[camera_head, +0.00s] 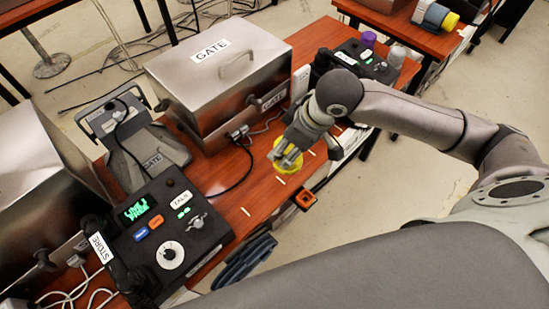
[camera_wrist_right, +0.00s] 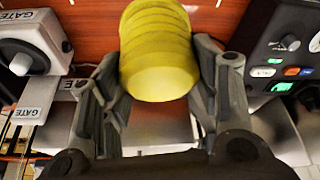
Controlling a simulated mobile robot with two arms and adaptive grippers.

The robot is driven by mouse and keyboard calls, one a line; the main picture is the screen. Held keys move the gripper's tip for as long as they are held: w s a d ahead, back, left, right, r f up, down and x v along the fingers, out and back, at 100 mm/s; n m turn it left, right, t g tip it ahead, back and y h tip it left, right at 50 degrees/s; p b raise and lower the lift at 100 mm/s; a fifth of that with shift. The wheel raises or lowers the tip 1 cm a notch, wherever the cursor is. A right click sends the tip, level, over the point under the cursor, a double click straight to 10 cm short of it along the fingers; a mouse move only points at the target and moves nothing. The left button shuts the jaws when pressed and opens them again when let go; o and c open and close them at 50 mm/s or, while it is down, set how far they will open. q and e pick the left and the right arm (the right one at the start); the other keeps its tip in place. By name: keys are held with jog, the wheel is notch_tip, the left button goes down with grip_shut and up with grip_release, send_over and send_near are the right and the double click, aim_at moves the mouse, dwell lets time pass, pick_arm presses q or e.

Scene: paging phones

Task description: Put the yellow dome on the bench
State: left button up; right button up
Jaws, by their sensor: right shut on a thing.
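The yellow dome (camera_head: 285,169) is at the front part of the wooden bench (camera_head: 250,205), in front of the GATE box, in the head view. In the right wrist view the ribbed yellow dome (camera_wrist_right: 160,60) sits between the two fingers. My right gripper (camera_head: 288,157) reaches down from above and is shut on it; the fingers hide part of it in the head view. I cannot tell whether its underside touches the bench or hangs just above. My left gripper is not in view.
A steel GATE box (camera_head: 218,80) stands behind the dome. A STORE phone console (camera_head: 170,235) is at the left, another console (camera_head: 352,62) at the right. An orange-edged fitting (camera_head: 305,200) sticks out at the bench's front edge. Bare wood lies left of the dome.

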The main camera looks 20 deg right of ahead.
jog(key=s+a+f+n, duration=0.1)
jog(key=s+a+n, duration=0.1)
jog(key=s+a, duration=0.25)
jog(key=shift+y, duration=0.4)
jog(key=shift+w+d+f+p, duration=0.1)
jog(key=shift+w+d+f, duration=0.55)
jog(key=shift+w+f, duration=1.55)
jog(key=shift+w+d+f+p, duration=0.1)
jog(key=shift+w+d+f, duration=0.5)
jog(key=shift+w+f, duration=1.65)
jog(key=shift+w+d+f+p, duration=0.1)
jog(key=shift+w+d+f, duration=0.55)
jog(key=shift+w+f, duration=1.55)
jog(key=shift+f, duration=0.2)
jog(key=o, duration=1)
jog(key=shift+r, duration=0.1)
jog(key=v, duration=1.2)
jog(key=shift+w+r, duration=0.1)
jog(key=shift+r, duration=0.05)
